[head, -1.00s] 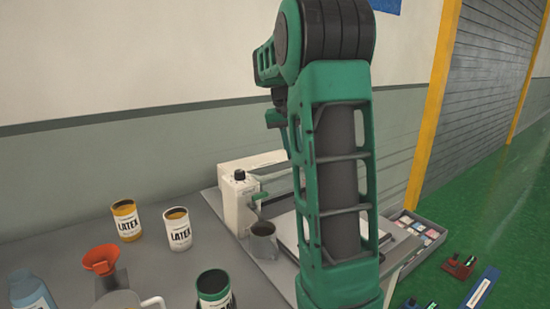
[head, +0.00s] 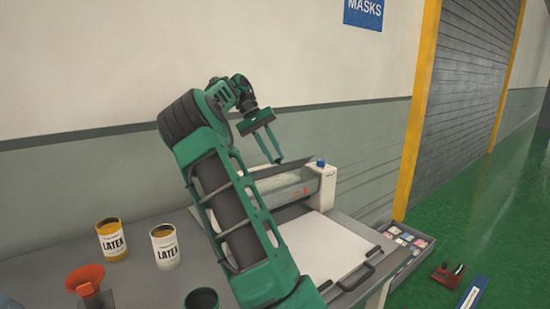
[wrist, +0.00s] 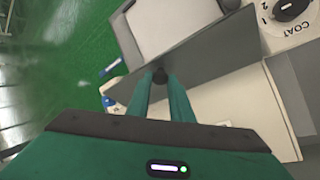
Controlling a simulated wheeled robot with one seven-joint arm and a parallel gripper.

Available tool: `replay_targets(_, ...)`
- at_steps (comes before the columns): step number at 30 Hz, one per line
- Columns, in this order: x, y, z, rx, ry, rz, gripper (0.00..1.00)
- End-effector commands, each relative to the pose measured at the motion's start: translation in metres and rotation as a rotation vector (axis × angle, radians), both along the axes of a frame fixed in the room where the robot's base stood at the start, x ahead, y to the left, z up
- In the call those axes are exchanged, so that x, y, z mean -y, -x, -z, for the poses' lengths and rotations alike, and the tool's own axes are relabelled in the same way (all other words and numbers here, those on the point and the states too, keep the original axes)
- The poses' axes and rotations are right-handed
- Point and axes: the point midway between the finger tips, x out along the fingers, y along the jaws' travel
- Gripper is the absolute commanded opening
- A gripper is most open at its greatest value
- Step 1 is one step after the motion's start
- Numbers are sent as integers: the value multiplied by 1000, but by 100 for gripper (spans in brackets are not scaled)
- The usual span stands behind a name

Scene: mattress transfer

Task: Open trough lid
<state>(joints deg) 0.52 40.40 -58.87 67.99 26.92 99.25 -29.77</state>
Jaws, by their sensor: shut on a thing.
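The trough machine stands on the bench against the wall in the head view, with a white end housing (head: 322,183) at its right. In the wrist view, a grey panel that looks like the trough lid (wrist: 205,55) runs across the top, with a small dark knob (wrist: 158,74) at its near edge. My gripper (wrist: 159,82) has both fingertips closed on this knob. In the head view, my gripper (head: 276,160) is above the trough, fingers pointing down. I cannot tell how far the lid is tilted; my arm hides the machine's left end.
A white sheet on a flat bed (head: 325,245) lies in front of the trough. Two latex cans (head: 110,240) and an orange funnel (head: 85,278) stand at the left. A tray of small coloured items (head: 408,238) sits at the right.

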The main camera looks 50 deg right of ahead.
Motion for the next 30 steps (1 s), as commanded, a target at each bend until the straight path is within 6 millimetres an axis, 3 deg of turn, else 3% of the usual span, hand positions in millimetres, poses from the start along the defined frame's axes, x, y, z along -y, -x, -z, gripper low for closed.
replay_targets(12,-7,-12,1,-150,-41,-9,0)
replay_targets(30,-10,-18,0,-181,-45,-15,0)
